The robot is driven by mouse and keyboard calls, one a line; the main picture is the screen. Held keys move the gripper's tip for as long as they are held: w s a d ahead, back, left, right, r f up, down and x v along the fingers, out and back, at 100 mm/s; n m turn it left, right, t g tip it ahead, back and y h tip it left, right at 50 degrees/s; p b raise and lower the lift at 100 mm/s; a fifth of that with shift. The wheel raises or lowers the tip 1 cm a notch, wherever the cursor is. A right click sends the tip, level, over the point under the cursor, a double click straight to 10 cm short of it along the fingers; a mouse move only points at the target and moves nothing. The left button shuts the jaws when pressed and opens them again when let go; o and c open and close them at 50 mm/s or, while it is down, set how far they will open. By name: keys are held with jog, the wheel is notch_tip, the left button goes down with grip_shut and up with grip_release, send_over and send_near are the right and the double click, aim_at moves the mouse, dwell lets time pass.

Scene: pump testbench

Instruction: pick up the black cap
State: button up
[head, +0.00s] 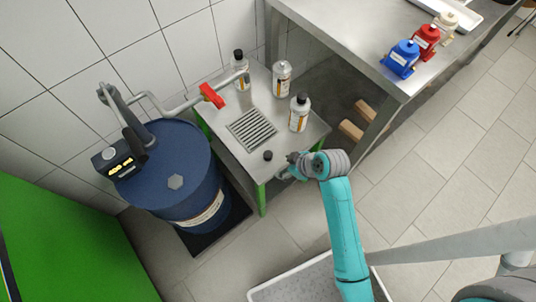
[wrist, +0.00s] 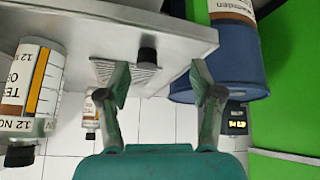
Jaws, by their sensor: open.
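The small black cap (head: 268,155) stands loose on the grey metal bench (head: 222,113), near its front edge. My gripper (head: 284,172) is beside the cap, just to its lower right in the head view. In the wrist view the cap (wrist: 147,54) shows beyond and between the two fingertips of my open gripper (wrist: 161,76), nearer the left finger. A gap shows between the cap and the fingers, and nothing is held. The fingertips are small and partly hidden by my wrist in the head view.
A white bottle with a black cap (head: 300,113) stands close by on the bench. Two more bottles (head: 282,78) (head: 239,70) stand behind, around a drain grate (head: 251,130).

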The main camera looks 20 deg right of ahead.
jog(key=w+d+r+n+g+y, duration=0.1)
jog(key=w+d+r+n+g, duration=0.15)
jog(key=w+r, duration=0.2)
send_over(269, 154)
jog(key=s+d, duration=0.2)
jog(key=d, duration=0.1)
jog(key=shift+n+t, duration=0.25)
jog(key=f, duration=0.4)
jog(key=shift+w+a+f, duration=0.25)
jog(key=shift+f, duration=0.15)
jog(key=shift+s+a+x, duration=0.1)
jog(key=shift+x, duration=1.25)
jog(key=shift+s+a+x, duration=0.1)
jog(key=shift+s+x, duration=0.05)
jog(key=shift+x, duration=1.2)
jog(key=c, duration=0.8)
